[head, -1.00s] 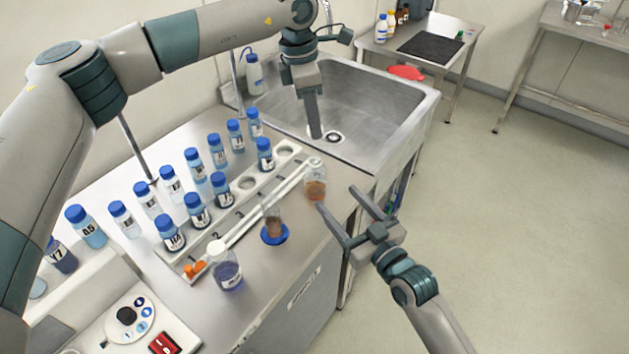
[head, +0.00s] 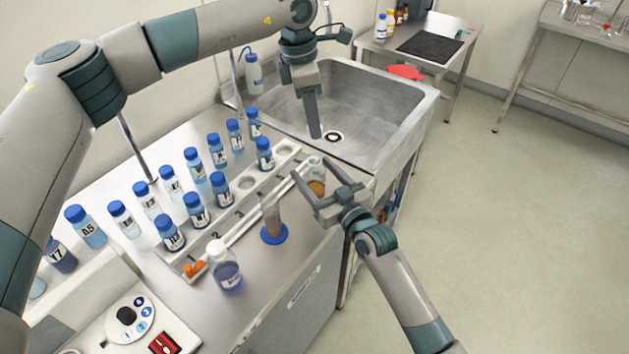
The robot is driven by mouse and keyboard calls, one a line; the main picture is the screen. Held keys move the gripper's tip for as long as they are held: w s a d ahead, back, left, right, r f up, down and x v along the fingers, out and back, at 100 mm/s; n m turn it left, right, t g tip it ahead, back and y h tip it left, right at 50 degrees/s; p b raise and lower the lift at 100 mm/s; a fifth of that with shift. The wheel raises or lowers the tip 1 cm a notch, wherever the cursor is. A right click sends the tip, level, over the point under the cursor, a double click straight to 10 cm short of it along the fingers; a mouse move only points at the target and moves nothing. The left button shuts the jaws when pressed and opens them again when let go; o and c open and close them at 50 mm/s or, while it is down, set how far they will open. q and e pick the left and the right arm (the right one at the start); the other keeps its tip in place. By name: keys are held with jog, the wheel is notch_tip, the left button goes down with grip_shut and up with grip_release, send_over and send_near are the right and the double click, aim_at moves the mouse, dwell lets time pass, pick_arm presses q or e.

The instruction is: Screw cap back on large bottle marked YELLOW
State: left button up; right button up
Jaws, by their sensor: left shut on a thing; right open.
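A clear bottle with orange-brown contents (head: 317,187) stands at the bench's right edge, beside the sink. No cap shows on its top, and I cannot read any marking on it. My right gripper (head: 311,167) is open, its two fingers reaching to either side of this bottle; I cannot tell whether they touch it. My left gripper (head: 315,136) points down above the sink's near side, behind the bottle. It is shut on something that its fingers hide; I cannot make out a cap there.
Several blue-capped bottles (head: 197,210) stand left of and in a white rack (head: 230,228). A cylinder (head: 270,217) on a blue base and a white-capped bottle of purple liquid (head: 227,275) stand in front. The sink (head: 372,98) is behind; floor at right is clear.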

jog(key=shift+w+a, duration=0.1)
jog(key=shift+w, duration=0.05)
jog(key=c, duration=1.6)
pick_arm(q)
jog(key=shift+f, duration=2.5)
jog(key=shift+f, duration=0.9)
jog(key=shift+f, duration=0.55)
pick_arm(e)
grip_shut()
